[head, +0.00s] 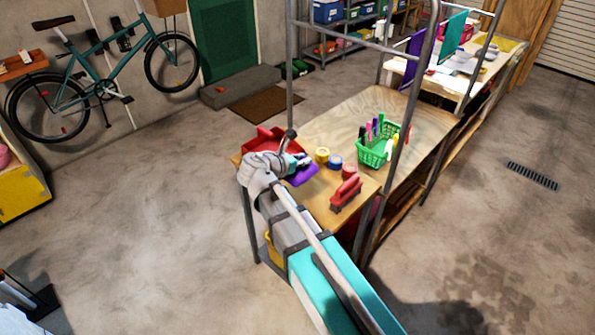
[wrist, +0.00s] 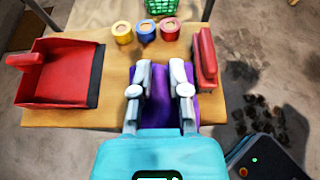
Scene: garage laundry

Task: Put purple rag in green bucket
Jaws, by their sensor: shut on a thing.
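The purple rag (head: 304,174) lies on the near end of the wooden workbench, partly hidden by my gripper (head: 289,163) in the head view. In the wrist view my gripper (wrist: 161,78) points down at the bench and is shut on the purple rag (wrist: 161,108), which shows between and beside the fingers. It is hard to tell whether the rag is lifted off the wood. A green slotted basket (head: 374,152) with several coloured markers stands farther along the bench; its near edge shows in the wrist view (wrist: 161,6). I see no other clear green bucket.
A red dustpan (wrist: 58,72) lies left of the gripper and a red-handled brush (wrist: 205,57) close on its right. Yellow, blue and red rolls (wrist: 145,32) stand between gripper and basket. Metal posts (head: 404,105) rise from the workbench (head: 425,120).

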